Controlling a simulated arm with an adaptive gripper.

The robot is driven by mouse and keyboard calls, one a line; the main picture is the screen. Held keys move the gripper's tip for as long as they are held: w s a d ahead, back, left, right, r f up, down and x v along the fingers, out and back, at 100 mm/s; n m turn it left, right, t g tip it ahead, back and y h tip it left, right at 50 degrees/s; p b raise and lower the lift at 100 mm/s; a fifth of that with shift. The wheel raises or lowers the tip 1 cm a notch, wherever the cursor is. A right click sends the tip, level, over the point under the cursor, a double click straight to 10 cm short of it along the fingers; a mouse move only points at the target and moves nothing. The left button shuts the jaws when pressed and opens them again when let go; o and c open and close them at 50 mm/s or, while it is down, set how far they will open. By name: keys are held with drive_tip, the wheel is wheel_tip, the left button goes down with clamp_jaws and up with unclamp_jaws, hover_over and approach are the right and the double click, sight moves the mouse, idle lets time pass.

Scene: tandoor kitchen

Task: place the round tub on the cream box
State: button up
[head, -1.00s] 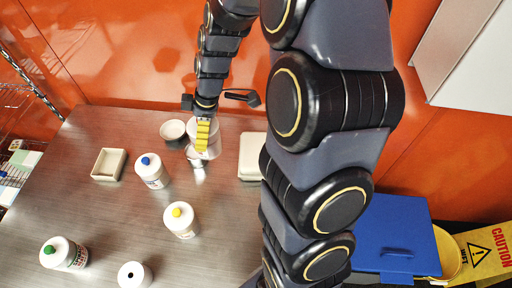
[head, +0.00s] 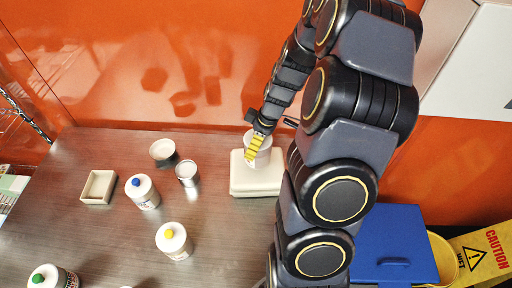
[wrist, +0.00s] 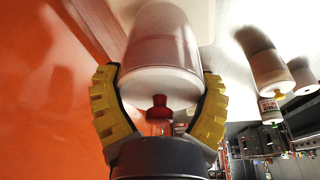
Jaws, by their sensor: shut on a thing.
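The round tub (head: 264,158) is white and sits between the yellow fingers of my gripper (head: 255,148). In the wrist view the tub (wrist: 165,50) fills the space between both fingers (wrist: 160,105), which curve around its sides. My gripper is shut on it. The cream box (head: 250,185) lies flat on the table in the head view. The tub is over the far part of the box's top; I cannot tell whether it touches. My fingers hide part of the tub.
Left of the box are a metal can (head: 187,173), a round container (head: 163,151), a square tray (head: 98,187), a blue-capped bottle (head: 142,192) and a yellow-capped bottle (head: 174,241). A green-capped bottle (head: 52,277) is at the near left. The orange wall (head: 170,60) rises behind.

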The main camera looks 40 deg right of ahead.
drive_tip(key=shift+f, duration=1.1)
drive_tip(key=shift+f, duration=0.2)
drive_tip(key=o, duration=1.1)
drive_tip(key=shift+c, duration=0.2)
